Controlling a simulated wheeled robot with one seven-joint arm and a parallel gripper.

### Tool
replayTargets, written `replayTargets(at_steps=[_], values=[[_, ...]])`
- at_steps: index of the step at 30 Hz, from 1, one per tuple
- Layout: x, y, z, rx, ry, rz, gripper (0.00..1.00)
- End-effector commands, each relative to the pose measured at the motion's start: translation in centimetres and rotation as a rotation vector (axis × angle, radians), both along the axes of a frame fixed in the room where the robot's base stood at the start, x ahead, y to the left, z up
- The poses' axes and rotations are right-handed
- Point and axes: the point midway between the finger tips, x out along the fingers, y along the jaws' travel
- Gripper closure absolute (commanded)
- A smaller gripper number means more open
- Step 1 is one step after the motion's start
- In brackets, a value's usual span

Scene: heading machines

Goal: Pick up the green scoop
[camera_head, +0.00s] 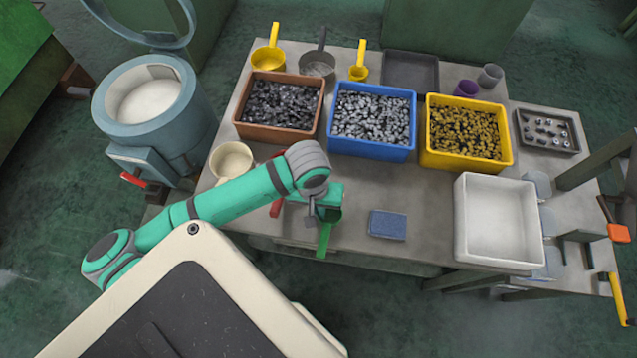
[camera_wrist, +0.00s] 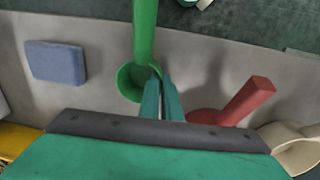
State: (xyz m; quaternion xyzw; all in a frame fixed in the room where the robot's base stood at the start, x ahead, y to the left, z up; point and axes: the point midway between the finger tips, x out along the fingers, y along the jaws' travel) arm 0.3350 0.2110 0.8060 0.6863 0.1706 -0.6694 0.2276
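The green scoop (camera_head: 324,239) is at the front edge of the table, its handle pointing toward the front. In the wrist view its round bowl (camera_wrist: 130,83) opens toward the camera and its handle runs up out of the picture. My gripper (camera_wrist: 158,80) is at the bowl's right rim, its two fingers close together with the rim wall between them. It looks shut on that rim. In the head view my gripper (camera_head: 328,203) partly covers the bowl. I cannot tell whether the scoop touches the table.
A red scoop (camera_wrist: 235,103) lies right beside my gripper in the wrist view, with a cream scoop (camera_head: 231,160) beyond. A blue block (camera_head: 387,225) lies nearby. Brown (camera_head: 246,132), blue (camera_head: 372,152) and yellow (camera_head: 465,163) bins stand behind. A white tray (camera_head: 461,225) is at right.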

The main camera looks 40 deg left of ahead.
Motion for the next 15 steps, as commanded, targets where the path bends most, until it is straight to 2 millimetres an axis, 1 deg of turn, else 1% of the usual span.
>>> replayTargets(at_steps=[5,6,7,8,15], values=[[-0.02,0.01,-0.01,-0.001,0.001,0.0,1.0],[-0.02,0.01,-0.01,0.0,0.0,0.0,0.87],[-0.01,0.02,-0.01,0.001,0.001,0.0,0.8],[-0.01,0.02,-0.01,0.001,0.001,0.0,0.74],[0.0,0.04,0.0,0.001,0.001,0.0,0.74]])
